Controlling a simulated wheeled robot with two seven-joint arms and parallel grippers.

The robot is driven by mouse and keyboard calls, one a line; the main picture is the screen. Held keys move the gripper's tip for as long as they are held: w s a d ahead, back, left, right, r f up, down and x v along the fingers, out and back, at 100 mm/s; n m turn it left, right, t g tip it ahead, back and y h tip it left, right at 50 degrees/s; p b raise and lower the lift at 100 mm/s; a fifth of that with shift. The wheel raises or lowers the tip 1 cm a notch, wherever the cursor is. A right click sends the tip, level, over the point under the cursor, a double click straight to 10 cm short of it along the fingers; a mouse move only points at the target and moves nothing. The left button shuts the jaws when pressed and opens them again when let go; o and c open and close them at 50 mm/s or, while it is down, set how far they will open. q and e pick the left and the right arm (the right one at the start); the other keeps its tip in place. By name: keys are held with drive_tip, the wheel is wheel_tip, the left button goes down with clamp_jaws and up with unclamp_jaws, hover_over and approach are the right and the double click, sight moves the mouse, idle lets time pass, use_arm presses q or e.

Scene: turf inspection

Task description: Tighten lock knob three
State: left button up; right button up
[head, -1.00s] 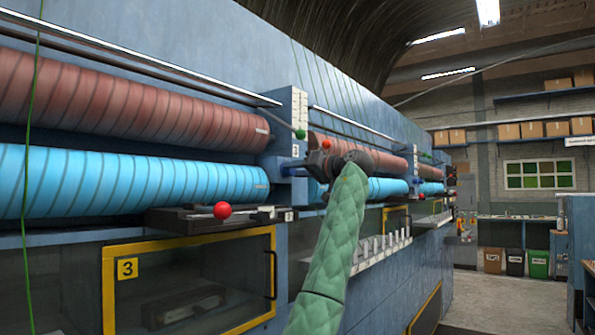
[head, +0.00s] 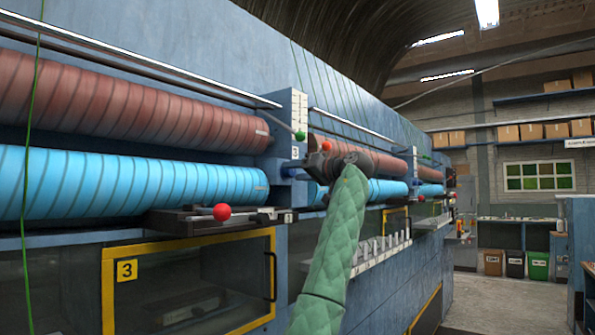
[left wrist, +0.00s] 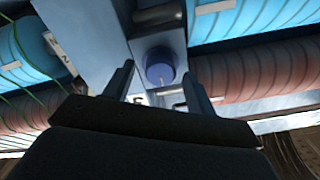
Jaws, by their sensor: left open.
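A blue lock knob (left wrist: 160,66) sits on the grey-blue post (left wrist: 152,25) in the left wrist view, near a small white number label. In the head view the post (head: 289,120) carries a label 3, and a bit of blue knob (head: 288,172) shows at its lower front. My left gripper (head: 303,168) is in front of that post, on a green padded arm. In the left wrist view the left gripper (left wrist: 159,72) is open, its two fingers on either side of the knob. I cannot tell whether they touch it. My right gripper is out of view.
Red rollers (head: 130,105) and blue rollers (head: 130,182) run along the machine on both sides of the post. A red ball knob (head: 222,212) stands on a ledge below. A yellow-framed window (head: 190,236) is under it. The aisle (head: 490,300) at right is clear.

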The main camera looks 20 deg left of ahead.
use_arm(q)
drive_tip(key=shift+d, duration=0.1)
drive_tip(key=b+v, duration=0.2)
drive_tip(key=v, duration=0.5)
drive_tip(key=shift+d, duration=0.25)
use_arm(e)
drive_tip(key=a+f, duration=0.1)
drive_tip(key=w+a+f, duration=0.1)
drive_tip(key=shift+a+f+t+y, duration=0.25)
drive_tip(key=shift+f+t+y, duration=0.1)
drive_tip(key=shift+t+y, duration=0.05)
use_arm(q)
drive_tip(key=shift+s+r, duration=0.1)
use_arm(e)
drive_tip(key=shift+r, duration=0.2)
